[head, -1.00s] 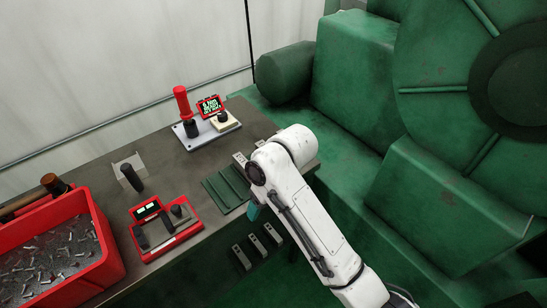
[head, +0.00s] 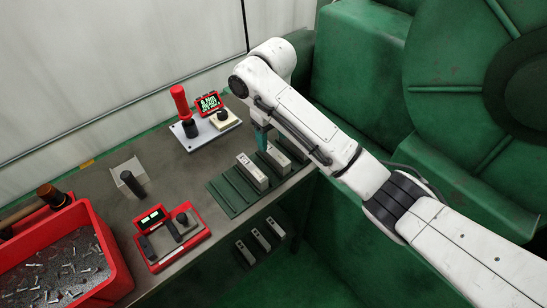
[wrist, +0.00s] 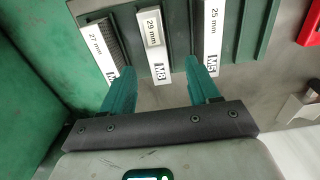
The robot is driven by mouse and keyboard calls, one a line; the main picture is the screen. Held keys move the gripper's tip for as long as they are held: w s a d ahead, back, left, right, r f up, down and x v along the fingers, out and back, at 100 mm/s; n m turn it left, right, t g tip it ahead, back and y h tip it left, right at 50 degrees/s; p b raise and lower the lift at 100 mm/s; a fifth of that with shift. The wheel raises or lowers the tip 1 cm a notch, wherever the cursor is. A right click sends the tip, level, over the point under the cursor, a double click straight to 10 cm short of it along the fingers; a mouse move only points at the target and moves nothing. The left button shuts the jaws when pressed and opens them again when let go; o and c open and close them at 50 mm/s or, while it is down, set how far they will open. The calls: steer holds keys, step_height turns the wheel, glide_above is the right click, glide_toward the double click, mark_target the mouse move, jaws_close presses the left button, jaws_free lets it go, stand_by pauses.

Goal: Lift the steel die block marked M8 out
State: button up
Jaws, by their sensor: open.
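Three steel die blocks stand in a green slotted rack (head: 224,193). In the wrist view, the middle block (wrist: 152,38) has a 29 mm label and a mark that looks like M8, though it is small. The left block (wrist: 97,42) reads 27 mm, its mark partly hidden by a finger. The right block (wrist: 213,32) reads 25 mm, with a mark that looks like M5. My gripper (wrist: 160,82) is open, with its teal fingers to either side of the middle block's near end, holding nothing. In the head view, my gripper (head: 262,139) is above the rack, partly hidden by my arm.
Several empty slots lie left of the blocks. A red gauge box (head: 170,235), a plate with a red-handled tool (head: 181,103) and a red bin of metal scraps (head: 108,252) share the bench. More blocks (head: 245,252) sit lower down. Green machinery (head: 360,80) stands right.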

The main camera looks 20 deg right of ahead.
mark_target(274, 152)
steer(key=shift+d+f+p, duration=0.15)
steer(key=shift+f+p, duration=0.1)
steer(key=shift+f, duration=1.35)
steer(key=shift+d+f+p, duration=0.1)
steer(key=shift+f+p, duration=0.15)
steer(key=shift+f, duration=1.35)
jaws_close()
steer(key=shift+r, duration=0.1)
